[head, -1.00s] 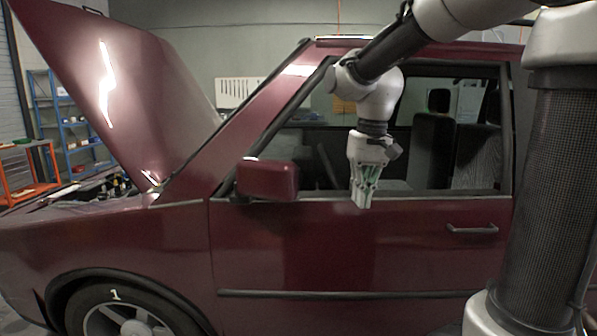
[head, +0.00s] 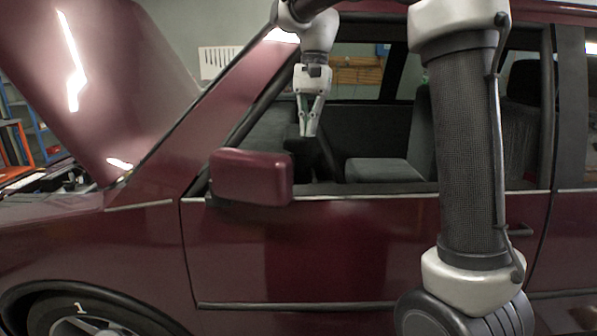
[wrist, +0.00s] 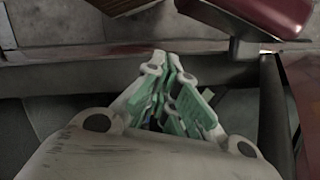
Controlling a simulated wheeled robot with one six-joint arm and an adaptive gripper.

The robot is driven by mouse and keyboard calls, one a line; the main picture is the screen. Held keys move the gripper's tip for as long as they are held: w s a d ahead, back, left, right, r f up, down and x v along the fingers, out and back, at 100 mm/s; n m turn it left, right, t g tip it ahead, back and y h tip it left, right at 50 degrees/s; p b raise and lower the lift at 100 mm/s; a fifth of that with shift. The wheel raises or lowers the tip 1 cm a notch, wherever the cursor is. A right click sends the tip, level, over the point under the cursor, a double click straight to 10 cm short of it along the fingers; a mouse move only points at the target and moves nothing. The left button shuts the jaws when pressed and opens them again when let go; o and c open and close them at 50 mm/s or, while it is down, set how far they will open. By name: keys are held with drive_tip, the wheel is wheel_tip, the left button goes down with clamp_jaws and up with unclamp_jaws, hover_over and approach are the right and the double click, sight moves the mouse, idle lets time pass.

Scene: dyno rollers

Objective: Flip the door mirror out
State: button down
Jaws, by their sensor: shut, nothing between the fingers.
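The door mirror (head: 251,177) is a dark red housing at the front corner of the car's side window, left of centre in the head view. Part of it shows at the top right of the wrist view (wrist: 268,14). My gripper (head: 309,133) points down, with its fingers shut and empty. In the head view it appears above and to the right of the mirror, in front of the window opening. In the wrist view its fingertips (wrist: 162,62) are apart from the mirror. The mirror's glass face is hidden.
The dark red car door (head: 300,250) fills the lower middle. The open window shows seats (head: 385,170) inside. The hood (head: 90,80) is raised at the left. A front wheel (head: 80,325) shows at the lower left.

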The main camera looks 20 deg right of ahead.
drive_tip(key=shift+s+f, duration=0.1)
idle(0.4)
drive_tip(key=s+a+f, duration=0.4)
drive_tip(key=s+f, duration=0.1)
drive_tip(key=f, duration=0.4)
drive_tip(key=shift+f, duration=0.3)
drive_tip(key=shift+m, duration=0.3)
